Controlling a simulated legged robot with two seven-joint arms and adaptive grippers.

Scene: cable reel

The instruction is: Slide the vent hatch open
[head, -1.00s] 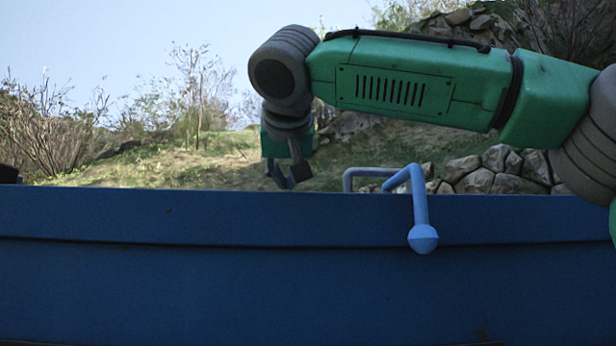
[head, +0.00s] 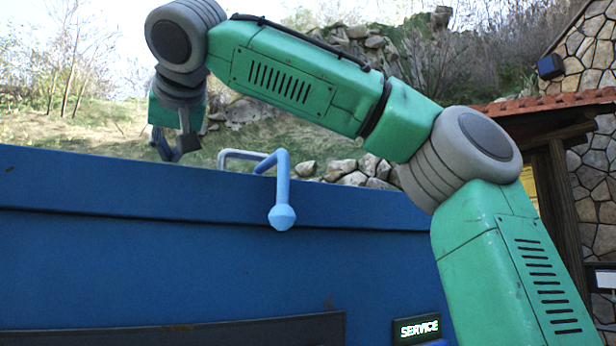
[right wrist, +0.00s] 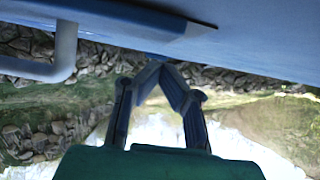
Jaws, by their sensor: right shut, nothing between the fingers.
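A light blue bent bar handle (head: 281,190) with a faceted knob at its lower end hangs over the top edge of a large blue metal body (head: 130,240). I cannot tell whether this bar belongs to the vent hatch; no part is clearly recognisable as the hatch. My right gripper (head: 172,152) is shut and empty, pointing down behind the top edge, left of the handle. In the right wrist view its fingertips (right wrist: 165,72) meet near a blue ledge, with a pale bent bar (right wrist: 62,55) at the left, apart from them. My left gripper is out of view.
A lit SERVICE sign (head: 417,328) and a long dark strip (head: 180,335) are low on the blue body. My right arm crosses above the body. A stone building with a tiled roof (head: 560,100) stands at right, and a rocky slope lies behind.

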